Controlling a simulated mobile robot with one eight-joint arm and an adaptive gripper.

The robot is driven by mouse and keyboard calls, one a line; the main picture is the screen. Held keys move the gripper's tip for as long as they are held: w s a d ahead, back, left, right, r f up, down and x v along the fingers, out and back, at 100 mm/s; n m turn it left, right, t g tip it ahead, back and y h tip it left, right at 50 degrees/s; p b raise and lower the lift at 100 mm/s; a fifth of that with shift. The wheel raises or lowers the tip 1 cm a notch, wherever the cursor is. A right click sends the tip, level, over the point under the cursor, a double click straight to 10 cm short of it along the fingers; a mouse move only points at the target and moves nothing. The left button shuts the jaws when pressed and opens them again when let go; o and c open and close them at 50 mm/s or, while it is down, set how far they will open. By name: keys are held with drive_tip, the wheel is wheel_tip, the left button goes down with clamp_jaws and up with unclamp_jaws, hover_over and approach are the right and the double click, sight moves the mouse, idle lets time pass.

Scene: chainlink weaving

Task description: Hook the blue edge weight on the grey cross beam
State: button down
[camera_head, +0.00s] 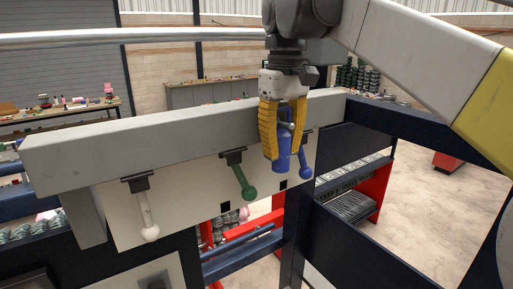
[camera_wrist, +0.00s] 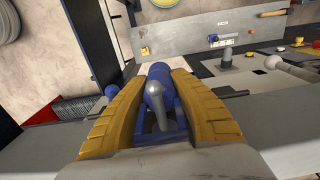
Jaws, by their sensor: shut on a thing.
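My gripper (camera_head: 284,152) points down in front of the right part of the grey cross beam (camera_head: 130,142). Its two yellow fingers are shut on a blue cylindrical weight (camera_head: 283,163). In the wrist view the weight (camera_wrist: 159,74) sits between the fingers, with a grey rounded part (camera_wrist: 154,89) facing the camera. Just right of it in the head view is a blue rod with a ball end (camera_head: 305,171), hanging at the beam's front. The fingers hide any contact between held weight and beam.
A white ball-ended rod (camera_head: 149,231) and a green one (camera_head: 248,192) hang from black hooks on the beam's front, left of my gripper. A pale panel (camera_head: 190,205) is behind them. Dark blue frame bars (camera_head: 400,128) and a red shelf unit (camera_head: 378,190) stand right.

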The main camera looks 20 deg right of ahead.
drive_tip(key=shift+f, duration=0.25)
idle(0.4)
drive_tip(key=shift+f+b, duration=0.5)
drive_tip(key=shift+f, duration=0.15)
drive_tip(key=c, duration=1.1)
unclamp_jaws()
